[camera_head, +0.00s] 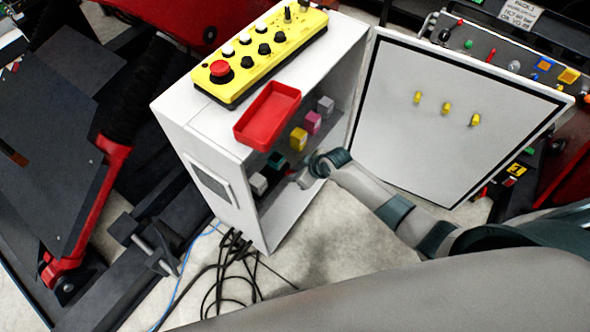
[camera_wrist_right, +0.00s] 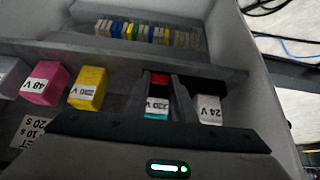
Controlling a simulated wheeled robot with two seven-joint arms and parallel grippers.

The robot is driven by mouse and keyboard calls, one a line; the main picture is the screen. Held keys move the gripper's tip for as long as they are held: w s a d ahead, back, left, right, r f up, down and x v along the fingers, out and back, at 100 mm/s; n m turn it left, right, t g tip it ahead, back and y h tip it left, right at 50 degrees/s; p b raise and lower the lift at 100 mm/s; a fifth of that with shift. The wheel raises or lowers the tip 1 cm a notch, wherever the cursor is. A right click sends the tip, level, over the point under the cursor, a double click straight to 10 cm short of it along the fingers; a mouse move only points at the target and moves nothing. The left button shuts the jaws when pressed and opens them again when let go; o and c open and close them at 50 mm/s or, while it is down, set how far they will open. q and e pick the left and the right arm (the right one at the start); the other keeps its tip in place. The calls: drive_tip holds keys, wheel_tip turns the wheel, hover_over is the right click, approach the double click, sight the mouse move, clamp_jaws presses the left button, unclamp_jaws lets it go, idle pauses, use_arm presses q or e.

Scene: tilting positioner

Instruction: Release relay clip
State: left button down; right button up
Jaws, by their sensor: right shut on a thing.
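My right gripper (camera_head: 294,180) reaches into the open front of the grey control cabinet (camera_head: 196,150). In the right wrist view, its two dark fingers (camera_wrist_right: 161,88) stand on either side of a red clip (camera_wrist_right: 159,79), and it is shut on that clip. A teal relay (camera_wrist_right: 157,105) with a white label sits in line with the clip, between the fingers; its lower part is hidden by the gripper body. The teal relay also shows in the head view (camera_head: 277,160). My left gripper is in neither view.
A white 24 V relay (camera_wrist_right: 209,109) stands close beside the fingers. Yellow (camera_wrist_right: 88,88) and pink (camera_wrist_right: 45,83) relays stand on the other side. A red tray (camera_head: 268,115) and yellow button box (camera_head: 260,55) sit on the cabinet. Its door (camera_head: 450,130) is open.

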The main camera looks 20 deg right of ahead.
drive_tip(key=shift+w+a+r+g+h+p, duration=0.1)
drive_tip(key=shift+w+r+g+h+p, duration=0.1)
drive_tip(key=shift+g+h+p, duration=0.4)
drive_tip(key=o, duration=1.1)
drive_tip(key=shift+c, duration=0.2)
drive_tip(key=shift+s, duration=0.1)
drive_tip(key=v, duration=1.7)
drive_tip(key=shift+s+d+b, duration=0.15)
drive_tip(key=shift+d+b, duration=0.15)
drive_tip(key=shift+b, duration=0.15)
drive_tip(key=shift+f, duration=0.15)
